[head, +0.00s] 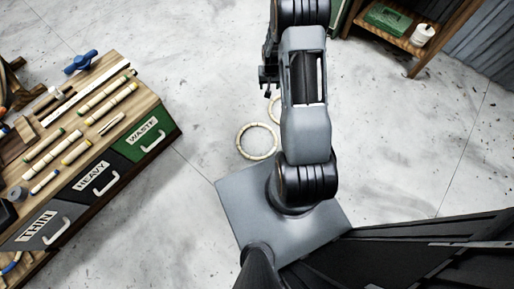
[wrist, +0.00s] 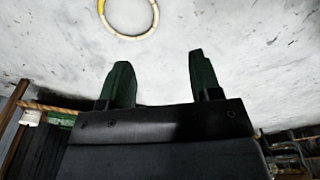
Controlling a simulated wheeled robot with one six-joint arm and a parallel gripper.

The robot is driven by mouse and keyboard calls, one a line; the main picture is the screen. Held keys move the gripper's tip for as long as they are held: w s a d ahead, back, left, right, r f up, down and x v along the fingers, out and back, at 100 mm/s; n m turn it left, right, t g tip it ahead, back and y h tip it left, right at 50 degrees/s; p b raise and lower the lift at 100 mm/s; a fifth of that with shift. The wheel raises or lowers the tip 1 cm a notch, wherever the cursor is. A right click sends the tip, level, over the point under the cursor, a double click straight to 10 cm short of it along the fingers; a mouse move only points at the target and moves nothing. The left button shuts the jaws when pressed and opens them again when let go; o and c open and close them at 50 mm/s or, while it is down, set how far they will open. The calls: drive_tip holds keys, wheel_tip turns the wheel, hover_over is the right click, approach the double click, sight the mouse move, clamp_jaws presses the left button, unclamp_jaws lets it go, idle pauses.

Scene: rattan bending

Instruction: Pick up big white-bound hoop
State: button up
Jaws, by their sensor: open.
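A pale hoop with light bindings (head: 258,157) lies flat on the floor, left of my arm in the head view. A second hoop (head: 270,112) lies just beyond it, mostly hidden behind my arm. I cannot tell which is the big white-bound one. The wrist view shows one pale hoop (wrist: 128,37) with a yellow stretch, cut off by the top edge. My gripper (wrist: 162,74) is open, its two dark green fingers apart with nothing between them. The hoop is beyond the fingertips, apart from them. In the head view, my gripper is largely hidden by the arm.
A wooden bench (head: 160,105) with drawers labelled THIN, HEAVY and WASTE stands at the left, with bound rods and a blue tool (head: 80,62) on top. A wooden shelf (head: 395,38) with a green box (head: 387,19) stands at the upper right. Floor between is clear.

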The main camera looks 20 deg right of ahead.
wheel_tip(320, 180, down, 17)
drive_tip(key=s+d+m+b, duration=0.1)
drive_tip(key=s+d+b, duration=0.1)
drive_tip(key=d+b, duration=0.15)
drive_tip(key=m+g+b, duration=0.1)
drive_tip(key=b, duration=0.8)
hover_over(276, 142)
drive_tip(key=f, duration=2.3)
drive_tip(key=shift+w+d+f, duration=0.15)
drive_tip(key=shift+w+f, duration=0.05)
drive_tip(key=shift+f, duration=0.15)
drive_tip(key=shift+f+b, duration=1.65)
drive_tip(key=shift+f, duration=1.55)
drive_tip(key=shift+r, duration=0.1)
drive_tip(key=c, duration=1.1)
